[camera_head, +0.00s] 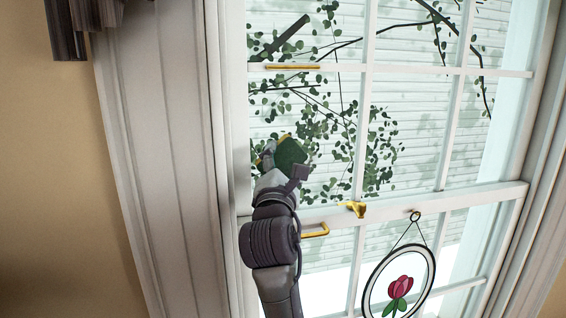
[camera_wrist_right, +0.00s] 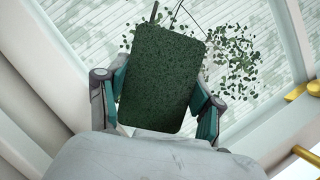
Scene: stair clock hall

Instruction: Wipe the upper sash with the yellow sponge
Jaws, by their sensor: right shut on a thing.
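The upper sash (camera_head: 364,120) is a white-framed window with several panes in the head view; leaves and pale siding show through the glass. My right gripper (camera_head: 282,162) is in front of its lower left panes, just above the meeting rail. It is shut on the sponge (camera_head: 290,152), whose dark green face shows, with a little yellow at its edge. In the right wrist view the green face of the sponge (camera_wrist_right: 160,82) sits between the two fingers of the gripper (camera_wrist_right: 160,95). I cannot tell whether the sponge touches the glass. My left gripper is out of view.
A gold latch (camera_head: 353,208) and a gold handle (camera_head: 316,231) are right of my right arm. A round tulip ornament (camera_head: 398,285) hangs from a ring at lower right. A gold bar (camera_head: 292,67) lies along a crossbar above. White casing (camera_head: 165,150) stands close on the left.

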